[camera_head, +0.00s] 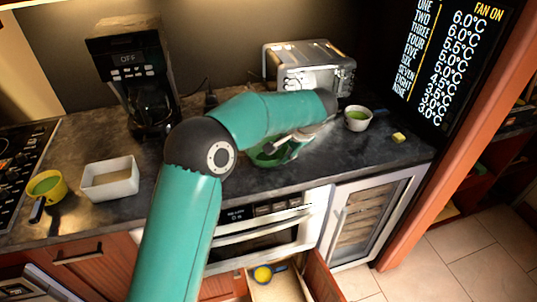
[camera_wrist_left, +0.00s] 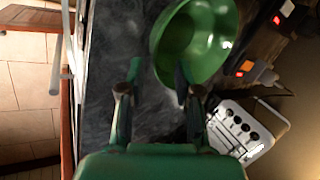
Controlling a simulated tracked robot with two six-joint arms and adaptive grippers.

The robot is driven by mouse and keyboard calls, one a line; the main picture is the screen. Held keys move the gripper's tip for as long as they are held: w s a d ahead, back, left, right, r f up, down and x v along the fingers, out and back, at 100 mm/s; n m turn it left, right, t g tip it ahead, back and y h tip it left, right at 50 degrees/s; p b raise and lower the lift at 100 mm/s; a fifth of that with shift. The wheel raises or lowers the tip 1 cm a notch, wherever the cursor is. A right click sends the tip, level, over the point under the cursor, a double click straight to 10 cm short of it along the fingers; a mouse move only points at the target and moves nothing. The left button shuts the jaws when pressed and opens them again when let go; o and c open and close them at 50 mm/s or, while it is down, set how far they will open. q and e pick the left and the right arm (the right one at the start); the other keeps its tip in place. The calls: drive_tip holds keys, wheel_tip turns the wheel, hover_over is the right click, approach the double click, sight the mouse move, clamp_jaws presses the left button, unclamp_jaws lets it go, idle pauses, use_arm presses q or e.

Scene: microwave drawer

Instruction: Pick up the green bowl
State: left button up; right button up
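The green bowl (camera_head: 264,158) sits on the dark counter in the head view, partly hidden behind my left arm and gripper. In the left wrist view the bowl (camera_wrist_left: 212,38) is at the top, its hollow facing the camera. My left gripper (camera_wrist_left: 158,70) is open, with its fingers apart. In that view one finger lies outside the bowl's near rim and the other overlaps the bowl's inside. I cannot tell whether either finger touches it. In the head view the left gripper (camera_head: 287,147) is at the bowl's right side. My right gripper is not in view.
A toaster (camera_head: 310,70) stands behind; a coffee maker (camera_head: 140,80) is back left. A white bowl (camera_head: 357,123) and a yellow block (camera_head: 398,137) are right. A white dish (camera_head: 110,181) and yellow pan (camera_head: 45,187) are left. An open drawer (camera_head: 285,286) holds a yellow item.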

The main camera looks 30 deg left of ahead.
sight(278, 159)
use_arm(q)
drive_tip(key=x, duration=0.2)
drive_tip(key=p+x, duration=0.1)
drive_tip(key=x, duration=0.2)
drive_tip(key=shift+s, duration=0.2)
drive_tip(key=shift+c, duration=0.2)
clamp_jaws()
